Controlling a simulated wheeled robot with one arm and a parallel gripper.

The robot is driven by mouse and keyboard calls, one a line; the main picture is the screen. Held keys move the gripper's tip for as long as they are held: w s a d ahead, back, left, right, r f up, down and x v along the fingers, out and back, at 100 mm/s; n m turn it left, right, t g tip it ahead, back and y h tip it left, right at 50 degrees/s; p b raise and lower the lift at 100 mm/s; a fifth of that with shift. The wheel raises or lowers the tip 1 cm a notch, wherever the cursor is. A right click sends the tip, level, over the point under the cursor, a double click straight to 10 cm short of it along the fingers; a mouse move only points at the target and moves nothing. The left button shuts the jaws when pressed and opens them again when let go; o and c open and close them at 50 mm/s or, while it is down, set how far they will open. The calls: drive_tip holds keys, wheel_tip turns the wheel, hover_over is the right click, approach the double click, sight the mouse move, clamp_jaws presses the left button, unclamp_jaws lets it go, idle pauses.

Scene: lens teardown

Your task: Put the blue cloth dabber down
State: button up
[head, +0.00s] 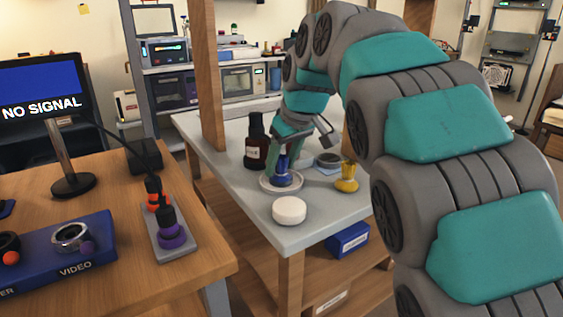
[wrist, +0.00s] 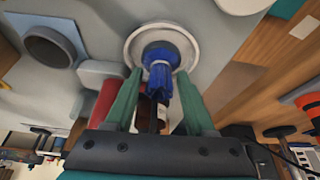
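The blue cloth dabber (head: 282,172) stands in a round pale dish (head: 268,184) on the grey table in the head view. In the wrist view the dabber (wrist: 160,62) shows against the white-rimmed dish (wrist: 133,42). My gripper (wrist: 159,75) has its two green fingers on either side of the dabber, with a visible gap at each side. The gripper is open and holds nothing. In the head view my gripper (head: 284,160) reaches down over the dish, and its fingers partly hide the dabber.
A white round pad (head: 289,210) lies in front of the dish. A yellow dabber-like thing (head: 346,178) stands to the right, a dark ring-shaped part (head: 328,159) behind it. The table's front right corner is clear.

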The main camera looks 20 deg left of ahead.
drive_tip(key=shift+o, duration=0.7)
drive_tip(key=shift+r, duration=0.25)
drive_tip(key=v, duration=1.1)
drive_tip(key=shift+d+r, duration=0.15)
drive_tip(key=shift+r, duration=0.2)
drive_tip(key=shift+s, duration=0.15)
